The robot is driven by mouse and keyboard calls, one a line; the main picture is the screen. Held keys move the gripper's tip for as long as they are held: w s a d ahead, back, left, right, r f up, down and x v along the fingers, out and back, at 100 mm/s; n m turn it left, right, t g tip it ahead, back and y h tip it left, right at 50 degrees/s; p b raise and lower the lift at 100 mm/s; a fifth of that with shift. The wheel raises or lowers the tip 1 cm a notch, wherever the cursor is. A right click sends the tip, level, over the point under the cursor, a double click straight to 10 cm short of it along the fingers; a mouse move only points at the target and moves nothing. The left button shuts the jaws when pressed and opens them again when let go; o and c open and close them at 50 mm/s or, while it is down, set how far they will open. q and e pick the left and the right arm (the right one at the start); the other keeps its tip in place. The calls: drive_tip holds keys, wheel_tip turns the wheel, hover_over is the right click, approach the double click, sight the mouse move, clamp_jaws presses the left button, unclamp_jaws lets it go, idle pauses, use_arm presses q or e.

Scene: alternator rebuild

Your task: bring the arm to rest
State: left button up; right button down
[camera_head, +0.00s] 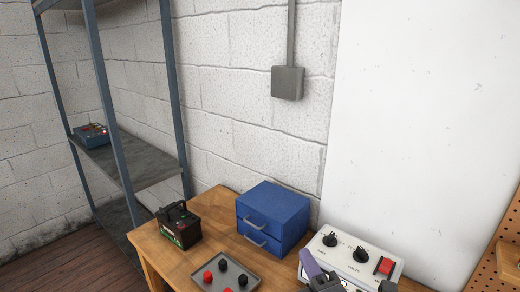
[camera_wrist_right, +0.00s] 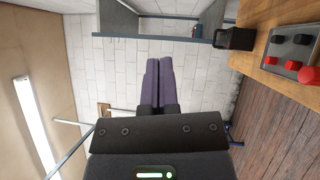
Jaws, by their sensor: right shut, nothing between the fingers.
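My right gripper (camera_head: 309,262) shows at the bottom of the head view, in front of the white test unit (camera_head: 345,252), whose lower part it hides. In the right wrist view its two purple fingers (camera_wrist_right: 159,68) lie side by side, shut with nothing between them. They point toward the block wall and touch nothing that I can see. Most of the right arm is out of the head view. My left gripper is in neither view.
The wooden table (camera_head: 168,262) bears a black battery (camera_head: 178,228), a blue drawer box (camera_head: 273,218) and a grey tray (camera_head: 240,265) with red and black knobs. A metal shelf (camera_head: 135,165) stands left, with a blue device (camera_head: 90,136). A perforated board (camera_head: 490,268) is at right.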

drive_tip(key=s+d+f+m+g+h, duration=0.3)
drive_tip(key=s+f+m+g, duration=0.5)
drive_tip(key=s+f+m, duration=0.25)
drive_tip(key=s+d+f+m+g+h, duration=0.35)
drive_tip(key=s+f+m+g, duration=0.35)
drive_tip(key=s+f+m, duration=0.3)
drive_tip(key=s+f+g+b, duration=0.25)
drive_tip(key=f+b, duration=0.25)
drive_tip(key=f, duration=1.5)
use_arm(q)
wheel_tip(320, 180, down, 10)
drive_tip(key=b, duration=0.4)
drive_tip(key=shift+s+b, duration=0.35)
drive_tip(key=shift+b, duration=0.05)
use_arm(e)
drive_tip(key=s+d+f, duration=0.1)
drive_tip(key=s+f, duration=0.6)
drive_tip(key=f, duration=0.1)
drive_tip(key=s+d+f, duration=0.2)
drive_tip(key=s+f, duration=0.5)
drive_tip(key=shift+s+d+f, duration=0.25)
drive_tip(key=shift+f, duration=0.15)
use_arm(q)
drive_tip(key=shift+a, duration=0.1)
use_arm(e)
drive_tip(key=shift+g, duration=0.25)
